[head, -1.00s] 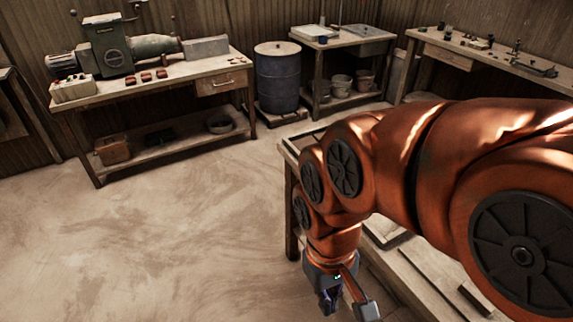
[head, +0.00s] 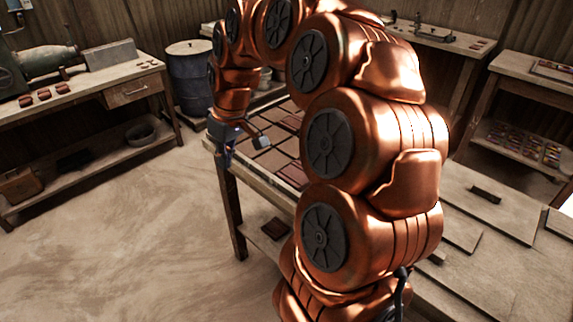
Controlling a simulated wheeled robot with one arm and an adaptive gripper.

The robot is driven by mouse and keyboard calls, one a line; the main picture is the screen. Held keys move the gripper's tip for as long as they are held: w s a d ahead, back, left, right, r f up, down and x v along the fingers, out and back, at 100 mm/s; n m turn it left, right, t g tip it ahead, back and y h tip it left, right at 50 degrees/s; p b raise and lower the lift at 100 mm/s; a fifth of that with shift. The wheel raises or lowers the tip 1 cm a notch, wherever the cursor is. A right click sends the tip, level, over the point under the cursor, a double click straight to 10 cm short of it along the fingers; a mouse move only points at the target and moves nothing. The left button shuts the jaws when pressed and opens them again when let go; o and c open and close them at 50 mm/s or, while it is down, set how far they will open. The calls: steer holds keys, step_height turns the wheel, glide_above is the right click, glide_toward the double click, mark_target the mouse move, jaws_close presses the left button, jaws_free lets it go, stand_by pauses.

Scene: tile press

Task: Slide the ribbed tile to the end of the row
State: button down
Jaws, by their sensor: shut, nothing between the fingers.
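Several flat brown and reddish tiles (head: 272,159) lie in a framed tray (head: 247,167) on the workbench, partly behind my orange arm. They are too small here to tell which one is ribbed. My gripper (head: 224,160) is shut and empty. It points down at the left front corner of this bench, beside the tiles. I cannot tell its exact height above the bench edge. My arm hides the right part of the tile tray and its far side.
A bench with a green machine (head: 48,60) and small red pieces stands at the left. A blue drum (head: 192,82) is behind my gripper. A shelf with coloured pieces (head: 520,143) is at the right. Boards (head: 490,200) lie on the near bench. The floor at left is clear.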

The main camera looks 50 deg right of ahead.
steer(key=w+d+f+m+t+b, duration=0.1)
steer(key=w+d+f, duration=0.1)
steer(key=d, duration=0.5)
steer(key=w+d+f+b, duration=0.1)
steer(key=w+d+f, duration=0.1)
steer(key=d, duration=0.5)
steer(key=h+b, duration=0.1)
glide_above(284, 164)
steer(key=f, duration=0.2)
steer(key=shift+m+t, duration=0.3)
steer(key=shift+t, duration=0.1)
steer(key=p+x, duration=0.1)
steer(key=x, duration=0.8)
steer(key=shift+f, duration=0.3)
steer(key=shift+s+d, duration=0.15)
steer(key=shift+s, duration=0.15)
steer(key=shift+s+r+h, duration=0.1)
steer(key=shift+s+h, duration=0.2)
steer(key=shift+s, duration=0.2)
steer(key=shift+s+p, duration=0.35)
steer(key=shift+s, duration=0.85)
